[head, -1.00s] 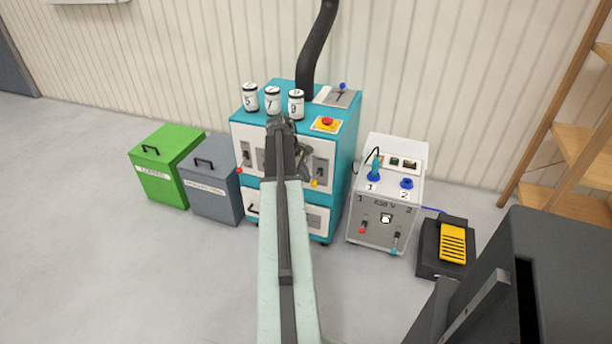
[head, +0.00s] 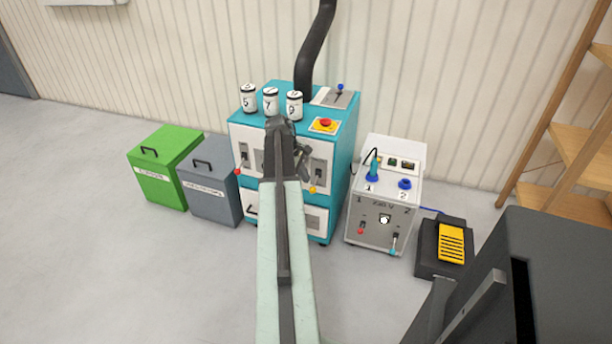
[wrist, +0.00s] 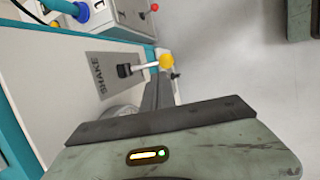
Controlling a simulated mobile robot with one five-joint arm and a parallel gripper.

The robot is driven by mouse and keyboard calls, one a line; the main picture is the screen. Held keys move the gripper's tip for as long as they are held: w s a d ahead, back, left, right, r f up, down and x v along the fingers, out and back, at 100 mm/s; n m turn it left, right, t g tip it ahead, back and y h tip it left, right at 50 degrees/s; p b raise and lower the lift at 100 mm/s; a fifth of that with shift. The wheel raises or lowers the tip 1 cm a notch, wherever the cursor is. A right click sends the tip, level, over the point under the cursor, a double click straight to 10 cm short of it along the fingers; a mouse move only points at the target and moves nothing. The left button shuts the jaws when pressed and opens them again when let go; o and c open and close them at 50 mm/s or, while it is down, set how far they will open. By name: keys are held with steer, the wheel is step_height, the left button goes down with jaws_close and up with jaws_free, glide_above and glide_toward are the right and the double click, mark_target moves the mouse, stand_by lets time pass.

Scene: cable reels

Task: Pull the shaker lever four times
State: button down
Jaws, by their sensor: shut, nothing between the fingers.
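The shaker lever has a pale rod and a yellow ball knob (wrist: 166,60). It stands out from a grey plate marked SHAKE (wrist: 97,75) in the wrist view. In the head view the yellow knob (head: 313,189) shows low on the right front panel of the teal and white machine (head: 340,185). My gripper (wrist: 173,76) is shut and empty, with its fingertips close beside the knob. I cannot tell whether they touch it. In the head view my gripper (head: 303,158) is partly hidden by my arm, in front of the panel.
A red-knobbed lever (head: 237,172) is on the machine's left. Several numbered jars (head: 271,102) and a red stop button (head: 325,122) are on top. A grey bin (head: 209,190) stands left, a white 220 V box (head: 380,218) and yellow pedal (head: 452,243) right.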

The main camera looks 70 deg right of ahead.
steer(key=shift+r, duration=0.15)
stand_by(0.3)
steer(key=shift+r+p, duration=0.7)
steer(key=shift+p, duration=0.15)
steer(key=shift+f, duration=0.1)
steer(key=w+d+f+b, duration=0.2)
steer(key=w, duration=0.2)
steer(key=w+a+r+p, duration=0.1)
steer(key=a+r+p, duration=0.6)
steer(key=shift+w+a+r, duration=0.15)
steer(key=shift+w+a, duration=0.1)
steer(key=shift+w, duration=0.1)
